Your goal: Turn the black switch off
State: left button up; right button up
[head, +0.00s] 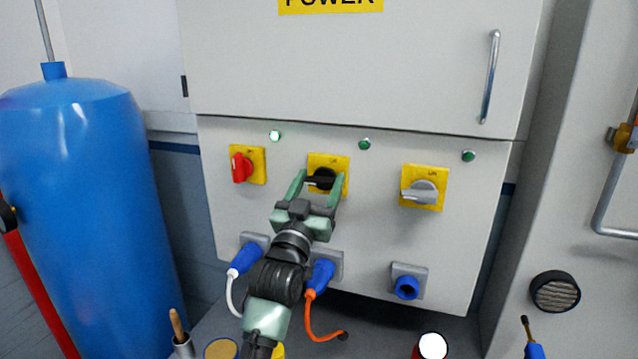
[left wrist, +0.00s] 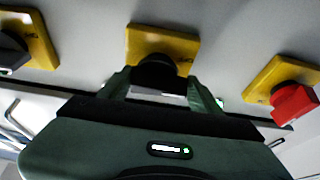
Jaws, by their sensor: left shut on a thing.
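The black switch (head: 321,177) sits on a yellow plate (head: 341,161) in the middle of the panel. Its handle lies roughly horizontal in the head view. My left gripper (head: 319,184) reaches up to it with one finger on each side and is shut on the switch. In the left wrist view the black switch (left wrist: 160,72) shows between the two fingers (left wrist: 160,90), and its lower part is partly hidden by the gripper body. My right gripper is not in view.
A red switch (head: 241,167) is to the left and a grey switch (head: 420,192) to the right. The left lamp (head: 275,135) glows brightly; the middle lamp (head: 364,144) is darker green. Blue plugs with cables (head: 321,276) and an empty blue socket (head: 406,288) are below.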

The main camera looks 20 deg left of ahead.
pick_arm(q)
jog(key=o, duration=1.4)
jog(key=b+v, duration=0.3)
jog(key=v, duration=0.4)
jog(key=shift+s+f, duration=0.2)
jog(key=shift+s, duration=0.15)
